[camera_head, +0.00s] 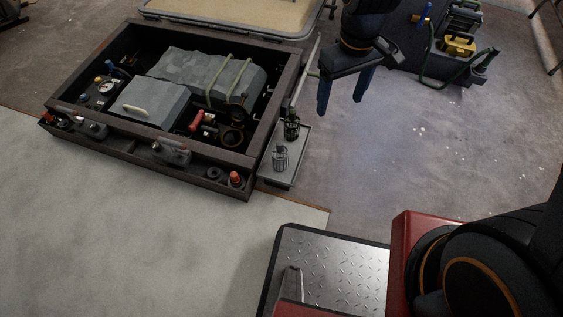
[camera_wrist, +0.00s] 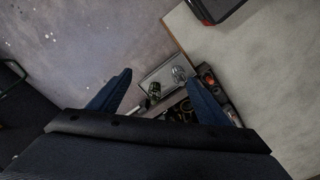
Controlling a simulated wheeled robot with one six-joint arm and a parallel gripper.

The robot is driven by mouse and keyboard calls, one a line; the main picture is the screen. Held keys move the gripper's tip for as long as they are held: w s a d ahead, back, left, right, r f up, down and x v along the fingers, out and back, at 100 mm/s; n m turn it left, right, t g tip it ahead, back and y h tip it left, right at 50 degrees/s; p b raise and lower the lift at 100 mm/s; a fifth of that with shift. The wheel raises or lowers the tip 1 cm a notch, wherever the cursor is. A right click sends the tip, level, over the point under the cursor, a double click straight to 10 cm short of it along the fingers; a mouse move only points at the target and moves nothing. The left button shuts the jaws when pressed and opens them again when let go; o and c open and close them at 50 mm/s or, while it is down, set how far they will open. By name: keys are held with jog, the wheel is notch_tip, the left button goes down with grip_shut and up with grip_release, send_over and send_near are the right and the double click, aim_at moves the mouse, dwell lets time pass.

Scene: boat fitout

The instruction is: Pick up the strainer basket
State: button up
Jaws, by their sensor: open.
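Two small upright cage-like objects stand on a narrow grey tray (camera_head: 272,181) beside the dark wooden crate. The nearer one is a light grey basket (camera_head: 280,157), which looks like the strainer basket. The farther one is a dark basket-like piece (camera_head: 292,126); which of the two is the strainer basket I cannot tell for sure. In the wrist view the grey basket (camera_wrist: 178,74) and the dark piece (camera_wrist: 154,91) both show between the blue fingers. My gripper (camera_head: 343,98) is open and empty, pointing down, above and to the right of the tray, apart from both.
The dark-framed crate (camera_head: 253,158) holds grey boxes, a gauge panel and fittings, left of the tray. A black tray with a yellow box (camera_head: 459,46) lies at the back right. A metal tread plate (camera_head: 335,265) is in front. Floor right of the tray is clear.

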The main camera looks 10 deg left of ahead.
aim_at(280, 152)
jog(key=a+f+n+b, duration=0.2)
jog(key=a+f+b, duration=0.3)
jog(key=f, duration=0.4)
jog(key=w+a+f+n+b, duration=0.1)
jog(key=a+f+n+b, duration=0.1)
jog(key=a+f+b, duration=0.3)
jog(key=w+a+f+n+b, duration=0.1)
jog(key=a+f+b, duration=0.4)
jog(key=f, duration=0.8)
jog(key=shift+w+n+b, duration=0.15)
jog(key=shift+n+b, duration=0.25)
jog(key=shift+b, duration=0.2)
jog(key=shift+a+f+b, duration=0.15)
jog(key=shift+f+b, duration=2.5)
jog(key=shift+f, duration=1.4)
jog(key=c, duration=1.2)
jog(key=shift+o, duration=0.2)
jog(key=shift+r, duration=0.1)
notch_tip(280, 152, up, 10)
jog(key=p, duration=0.5)
jog(key=shift+p, duration=0.3)
